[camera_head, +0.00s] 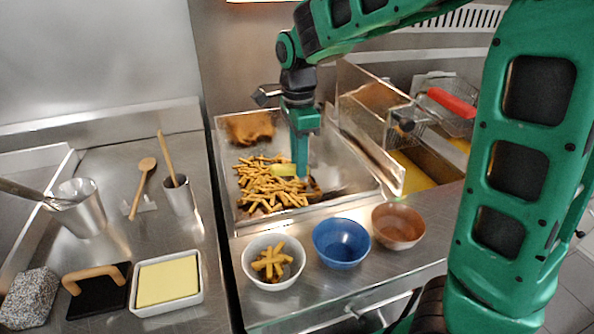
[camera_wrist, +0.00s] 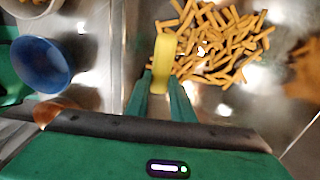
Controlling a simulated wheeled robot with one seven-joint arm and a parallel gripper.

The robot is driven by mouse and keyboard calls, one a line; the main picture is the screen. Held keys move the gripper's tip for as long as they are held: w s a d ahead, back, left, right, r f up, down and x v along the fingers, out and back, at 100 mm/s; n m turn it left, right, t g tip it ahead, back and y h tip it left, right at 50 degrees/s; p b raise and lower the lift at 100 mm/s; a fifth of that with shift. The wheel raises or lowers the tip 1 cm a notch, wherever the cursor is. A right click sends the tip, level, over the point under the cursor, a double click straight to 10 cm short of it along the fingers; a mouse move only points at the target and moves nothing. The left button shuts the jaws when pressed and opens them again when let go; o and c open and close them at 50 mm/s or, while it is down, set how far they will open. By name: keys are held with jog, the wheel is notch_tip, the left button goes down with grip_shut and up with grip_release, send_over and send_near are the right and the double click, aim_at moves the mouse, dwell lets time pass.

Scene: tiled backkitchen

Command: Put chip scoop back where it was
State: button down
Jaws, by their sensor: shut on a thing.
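My gripper (camera_head: 300,172) points down into the metal chip tray (camera_head: 352,192). It is shut on the yellow handle (camera_head: 284,170) of the chip scoop. In the wrist view, the yellow handle (camera_wrist: 165,50) sticks out from between the fingertips of my gripper (camera_wrist: 161,82), over the chips. The rest of the scoop is hidden or cannot be made out. A pile of chips (camera_head: 264,185) lies in the tray around and left of the gripper; the pile also shows in the wrist view (camera_wrist: 215,45).
In front of the tray stand a white bowl (camera_head: 289,284) with several chips, a blue bowl (camera_head: 341,243) and a brown bowl (camera_head: 398,226). Fryer baskets (camera_head: 440,105) are at right. On the left counter are metal cups (camera_head: 84,212), a wooden spoon (camera_head: 142,187) and a butter dish (camera_head: 168,283).

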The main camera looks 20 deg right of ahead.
notch_tip(320, 180, down, 3)
jog(key=shift+r, duration=0.1)
jog(key=c, duration=1.5)
grip_release()
jog(key=shift+c, duration=0.2)
notch_tip(320, 180, up, 12)
jog(key=shift+s, duration=0.1)
